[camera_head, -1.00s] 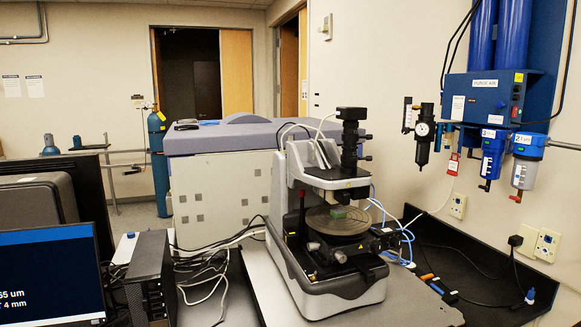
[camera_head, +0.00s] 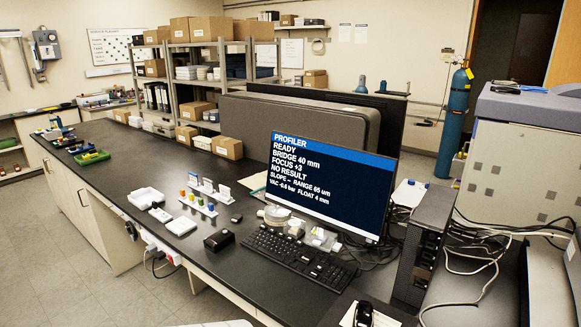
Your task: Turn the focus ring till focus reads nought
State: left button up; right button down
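The profiler's screen (camera_head: 322,185) stands on the black bench in the head view. It reads PROFILER, READY, BRIDGE 40 mm, FOCUS +3, NO RESULT, with slope, range 65 um, vacuum and float 4 mm below. The stylus profiler with its focus ring is out of view now, except perhaps a pale edge at the far right. Neither of my grippers shows in the head view.
A keyboard (camera_head: 297,259) lies before the screen, with a small black box (camera_head: 219,240) to its left. A black computer tower (camera_head: 425,243) stands to the screen's right, with loose cables beside it. White trays and coloured small parts lie further left along the bench.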

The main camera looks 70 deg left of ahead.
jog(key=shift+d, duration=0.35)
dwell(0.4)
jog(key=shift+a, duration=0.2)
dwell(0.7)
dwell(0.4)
